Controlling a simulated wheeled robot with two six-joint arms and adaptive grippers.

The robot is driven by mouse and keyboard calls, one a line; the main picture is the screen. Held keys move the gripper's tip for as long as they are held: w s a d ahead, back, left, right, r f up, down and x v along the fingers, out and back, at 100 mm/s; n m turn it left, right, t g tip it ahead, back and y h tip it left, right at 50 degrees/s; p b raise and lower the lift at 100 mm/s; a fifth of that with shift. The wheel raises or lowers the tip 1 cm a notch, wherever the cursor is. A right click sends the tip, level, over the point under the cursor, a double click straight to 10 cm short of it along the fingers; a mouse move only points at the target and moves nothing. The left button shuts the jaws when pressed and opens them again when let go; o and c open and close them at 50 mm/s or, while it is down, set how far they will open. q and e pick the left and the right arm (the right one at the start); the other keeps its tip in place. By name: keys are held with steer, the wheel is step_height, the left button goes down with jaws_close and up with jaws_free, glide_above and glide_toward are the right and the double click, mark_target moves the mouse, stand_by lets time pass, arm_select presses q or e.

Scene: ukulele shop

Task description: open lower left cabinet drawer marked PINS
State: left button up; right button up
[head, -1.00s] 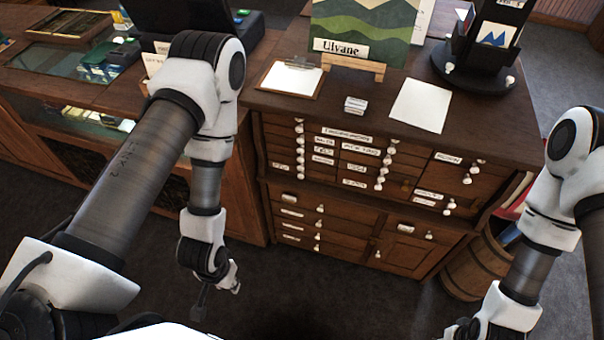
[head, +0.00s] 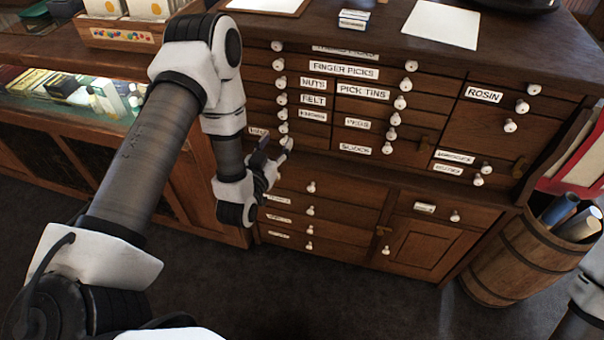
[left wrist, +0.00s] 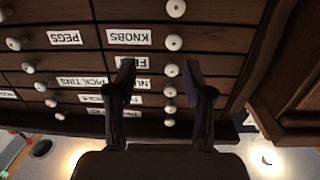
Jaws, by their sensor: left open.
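The wooden cabinet (head: 330,256) stands ahead, with a stack of lower left drawers (head: 345,215) under its small upper drawers. These lower drawers have white round knobs and small labels too blurred to read, so I cannot tell which one says PINS. My left gripper (head: 274,150) is open and empty, in front of the boundary between upper and lower drawers, and hides part of the top lower drawer. In the left wrist view its two fingers (left wrist: 160,78) are apart, with the small upper drawers, including one labelled KNOBS (left wrist: 128,37), appearing upside down. My right gripper is out of view.
A cabinet door (head: 425,247) is right of the lower drawers. A barrel (head: 530,262) with rolled tubes stands at the right. A glass-fronted counter (head: 60,145) adjoins on the left. Dark floor (head: 330,305) in front is clear.

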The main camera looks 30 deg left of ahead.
arm_select(q)
step_height(320, 180, down, 11)
steer(key=w+a+n+y+b, duration=0.1)
steer(key=w+a+b, duration=0.1)
steer(key=b, duration=0.7)
steer(key=shift+t, duration=0.3)
steer(key=x, duration=0.5)
steer(key=r+x, duration=0.1)
steer(key=x, duration=0.1)
steer(key=shift+w+a, duration=0.1)
steer(key=shift+w, duration=0.05)
jaws_close()
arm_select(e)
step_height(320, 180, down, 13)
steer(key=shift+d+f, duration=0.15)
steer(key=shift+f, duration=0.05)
